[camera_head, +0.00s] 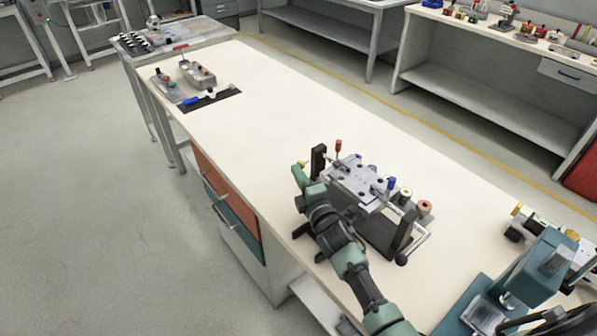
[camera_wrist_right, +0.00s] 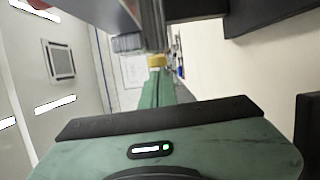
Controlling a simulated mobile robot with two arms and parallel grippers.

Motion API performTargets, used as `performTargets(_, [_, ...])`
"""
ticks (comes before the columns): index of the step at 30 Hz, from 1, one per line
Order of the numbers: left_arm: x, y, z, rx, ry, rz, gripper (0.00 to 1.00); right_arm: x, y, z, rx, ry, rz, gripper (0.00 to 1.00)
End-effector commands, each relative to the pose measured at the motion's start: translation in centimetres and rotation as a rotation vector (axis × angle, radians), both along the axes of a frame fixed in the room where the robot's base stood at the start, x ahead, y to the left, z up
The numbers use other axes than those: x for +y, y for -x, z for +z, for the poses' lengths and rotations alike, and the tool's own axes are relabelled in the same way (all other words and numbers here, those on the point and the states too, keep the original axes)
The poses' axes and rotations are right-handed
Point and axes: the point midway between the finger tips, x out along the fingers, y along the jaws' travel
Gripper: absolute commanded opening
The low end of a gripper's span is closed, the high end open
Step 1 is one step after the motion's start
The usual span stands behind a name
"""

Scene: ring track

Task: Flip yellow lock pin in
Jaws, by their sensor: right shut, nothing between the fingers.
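The fixture (camera_head: 360,182) is a grey metal plate on a dark stand on the white bench. The small yellow lock pin (camera_head: 302,163) is at its far left end, beside a black upright post (camera_head: 318,160). My green right gripper (camera_head: 298,171) is at that end, close to the pin. In the right wrist view, the yellow pin (camera_wrist_right: 157,60) shows just past the gripper's fingers (camera_wrist_right: 157,78). The gripper is shut and empty. I cannot tell whether it touches the pin. My arm hides part of the fixture's near side. My left gripper is not in view.
The fixture has a red knob (camera_head: 338,146), a blue knob (camera_head: 391,184) and a crank handle (camera_head: 412,247) at its right. Grey trays (camera_head: 200,76) stand at the bench's far left. The bench middle (camera_head: 290,110) is clear. Teal equipment (camera_head: 530,270) stands at the lower right.

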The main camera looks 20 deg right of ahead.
Motion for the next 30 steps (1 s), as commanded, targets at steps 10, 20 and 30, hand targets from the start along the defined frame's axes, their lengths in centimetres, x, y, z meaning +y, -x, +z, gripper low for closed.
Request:
performTargets(10, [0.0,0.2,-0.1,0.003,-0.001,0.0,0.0,-0.3,-0.1,-0.1,0.0,0.001,0.0,0.0])
performTargets(20, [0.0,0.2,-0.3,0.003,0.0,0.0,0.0,-2.3,-0.8,0.1,-0.001,0.0,-0.002,0.0])
performTargets(30, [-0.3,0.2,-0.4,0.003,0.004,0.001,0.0,-2.3,-1.0,0.1,-0.003,0.002,-0.003,0.0])
